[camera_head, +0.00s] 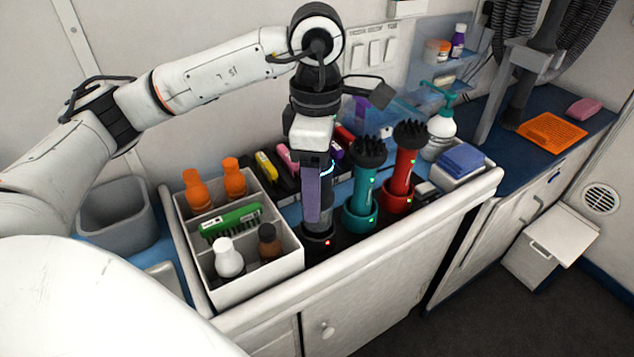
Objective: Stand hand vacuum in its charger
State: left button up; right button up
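My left gripper (313,190) points down over the counter, its finger in front of a dark grey hand vacuum (326,197) with a blue-lit ring. The gripper appears shut on the vacuum, hiding much of it. The vacuum is about upright, directly above a black charger (318,242) with a red light. I cannot tell whether its lower end is fully seated. A teal hand vacuum (364,185) stands in a teal charger (360,217), and a red one (402,170) in a red charger (397,198); both have black bristled tops. My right gripper is not in view.
A white divided box (285,275) with bottles and a green brush stands close left of the black charger. Behind is a dark rack with colourful tools (287,158). A pump bottle (441,130) and blue cloths (461,159) are at right. A raised white lip edges the counter's front.

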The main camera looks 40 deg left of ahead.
pick_arm(q)
jog(key=shift+r, duration=0.55)
notch_tip(320, 180, up, 11)
jog(key=shift+f+p, duration=0.2)
jog(key=shift+p, duration=0.9)
jog(key=shift+r, duration=0.3)
